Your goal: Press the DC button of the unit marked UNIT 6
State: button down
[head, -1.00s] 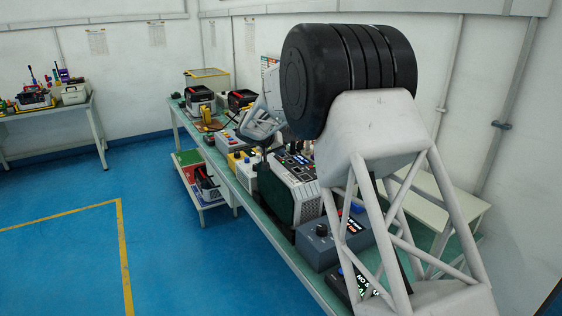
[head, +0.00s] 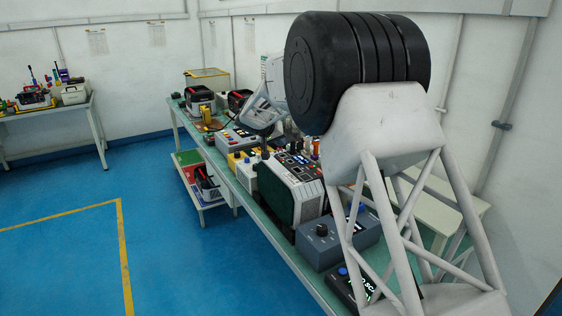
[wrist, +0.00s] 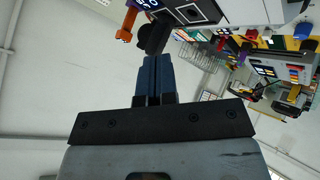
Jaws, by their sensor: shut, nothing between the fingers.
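My gripper (wrist: 155,80) is shut and empty in the wrist view, its two blue fingers side by side. Beyond the fingertips are a dark rounded part (wrist: 153,38) and a black panel with white square outlines (wrist: 190,12). I cannot tell whether the fingertips touch either. In the head view a green-sided unit with a dark control top (head: 290,188) stands on the bench near my arm's end. No UNIT 6 marking or DC label is readable in either view, so I cannot tell which unit it is. My arm hides part of the bench.
A grey box with a knob (head: 322,245) and a black device with a lit screen (head: 350,285) stand at the near end of the bench. A yellow box (head: 241,158) and black-and-red units (head: 200,97) stand farther back. The blue floor (head: 60,260) at left is clear.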

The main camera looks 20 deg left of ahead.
jog(key=shift+r, duration=0.9)
jog(key=shift+r, duration=0.15)
notch_tip(320, 180, up, 8)
jog(key=shift+s+d, duration=0.15)
jog(key=shift+d, duration=0.05)
dwell(0.8)
jog(key=shift+d, duration=0.1)
dwell(0.4)
